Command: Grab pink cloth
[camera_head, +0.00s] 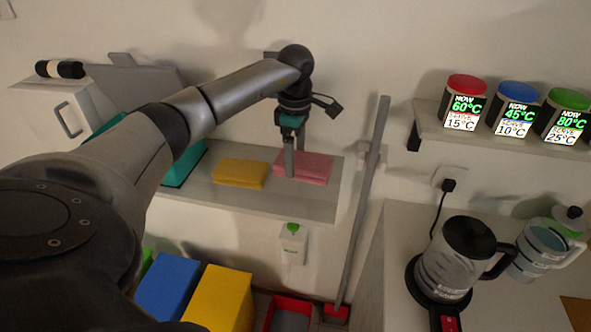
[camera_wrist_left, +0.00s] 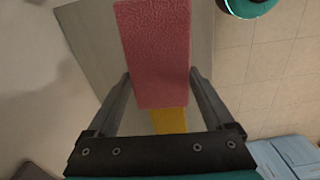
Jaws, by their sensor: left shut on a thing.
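The pink cloth (camera_head: 316,166), a folded block, is on the wall shelf (camera_head: 285,204) to the right of a yellow cloth (camera_head: 240,173). My left gripper (camera_head: 294,166) points down from above at the left part of the pink cloth and is shut on it. In the left wrist view the pink cloth (camera_wrist_left: 157,45) lies between the two fingers of my left gripper (camera_wrist_left: 161,74), with the yellow cloth (camera_wrist_left: 169,121) partly hidden behind it. My right gripper is not in view.
A teal object (camera_head: 185,165) stands left of the yellow cloth. A long grey pole (camera_head: 364,205) leans just right of the shelf. A kettle (camera_head: 462,255) and a jug (camera_head: 543,248) are on the right counter. Colored jars sit on the upper right shelf (camera_head: 470,137).

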